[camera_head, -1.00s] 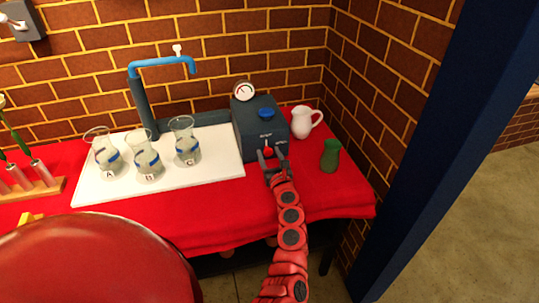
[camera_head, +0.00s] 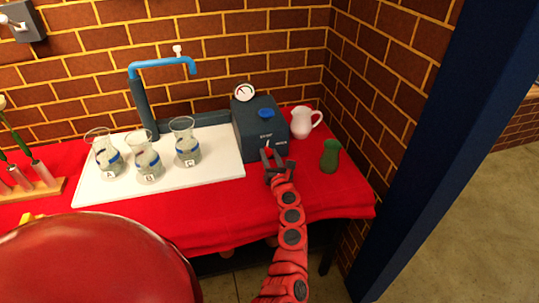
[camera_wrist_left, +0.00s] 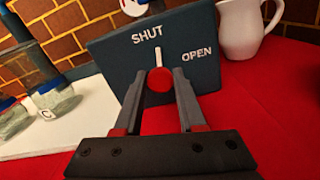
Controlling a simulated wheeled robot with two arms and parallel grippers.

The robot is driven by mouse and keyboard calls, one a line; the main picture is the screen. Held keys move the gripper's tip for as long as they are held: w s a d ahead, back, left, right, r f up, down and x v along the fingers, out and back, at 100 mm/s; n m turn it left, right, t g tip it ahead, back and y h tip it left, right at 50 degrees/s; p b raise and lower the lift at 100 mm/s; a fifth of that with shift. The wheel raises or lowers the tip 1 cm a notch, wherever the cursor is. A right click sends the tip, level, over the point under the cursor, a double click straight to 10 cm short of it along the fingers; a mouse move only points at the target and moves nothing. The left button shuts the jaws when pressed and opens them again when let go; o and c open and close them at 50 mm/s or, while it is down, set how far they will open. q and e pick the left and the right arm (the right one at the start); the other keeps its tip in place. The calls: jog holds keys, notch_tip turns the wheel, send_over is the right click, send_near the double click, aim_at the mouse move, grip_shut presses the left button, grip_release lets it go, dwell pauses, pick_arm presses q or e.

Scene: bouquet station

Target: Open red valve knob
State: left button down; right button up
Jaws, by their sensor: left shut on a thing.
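The red valve knob (camera_wrist_left: 160,86) is on the front of a dark blue-grey box (camera_head: 247,130) labelled SHUT and OPEN. In the left wrist view its white pointer (camera_wrist_left: 158,54) stands about upright, between SHUT on the left and OPEN on the right. My left gripper (camera_head: 270,160) is in front of the box, its two fingers shut on either side of the knob. In the head view the fingers largely hide the knob. My right gripper is not in view.
A round gauge (camera_head: 244,92) and a blue cap (camera_head: 266,113) are on top of the box. A white pitcher (camera_head: 302,124) and a green vase (camera_head: 330,157) stand to its right. Several glass beakers stand left on a white board (camera_head: 220,166) under a blue faucet (camera_head: 160,62).

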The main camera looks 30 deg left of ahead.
pick_arm(q)
jog(key=m+p, duration=0.1)
jog(key=m, duration=0.3)
jog(key=shift+r+m, duration=0.1)
jog(key=shift+m, duration=0.2)
jog(key=m+p, duration=0.2)
jog(key=m, duration=0.1)
jog(key=shift+w+d+m, duration=0.1)
jog(key=shift+m, duration=0.2)
jog(key=m+p, duration=0.3)
jog(key=m, duration=0.1)
jog(key=shift+f+m+p, duration=0.2)
jog(key=shift+m+p, duration=0.75)
jog(key=shift+m, duration=0.65)
jog(key=c, duration=0.5)
grip_release()
